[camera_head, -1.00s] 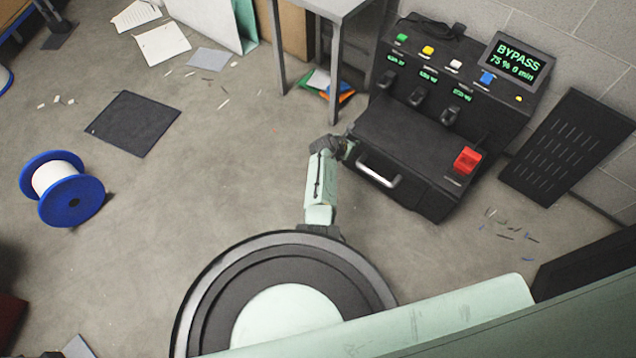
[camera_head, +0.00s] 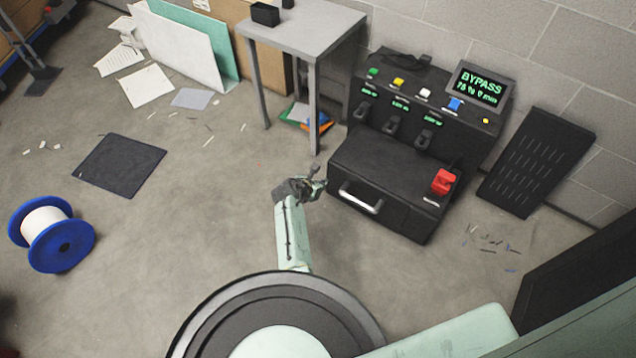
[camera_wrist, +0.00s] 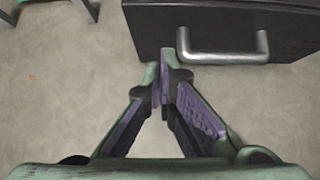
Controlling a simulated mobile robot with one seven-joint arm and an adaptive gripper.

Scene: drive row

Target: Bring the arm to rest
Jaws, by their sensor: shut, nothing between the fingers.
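My gripper (camera_head: 318,184) is at the left front corner of a black control console (camera_head: 385,168), near its silver handle. In the wrist view my gripper (camera_wrist: 162,78) has its fingertips together with nothing between them. The silver handle (camera_wrist: 225,57) is just ahead and to the right of the fingertips in that view; I cannot tell whether they touch. In the head view the handle (camera_head: 361,199) shows on the console's front face. My arm reaches up from my round base to the gripper.
A grey table (camera_head: 300,32) stands behind the console's left side. A blue spool (camera_head: 52,236) and a dark mat (camera_head: 120,165) lie at left. A black slotted panel (camera_head: 537,160) leans at right. The console's screen (camera_head: 479,88) reads BYPASS.

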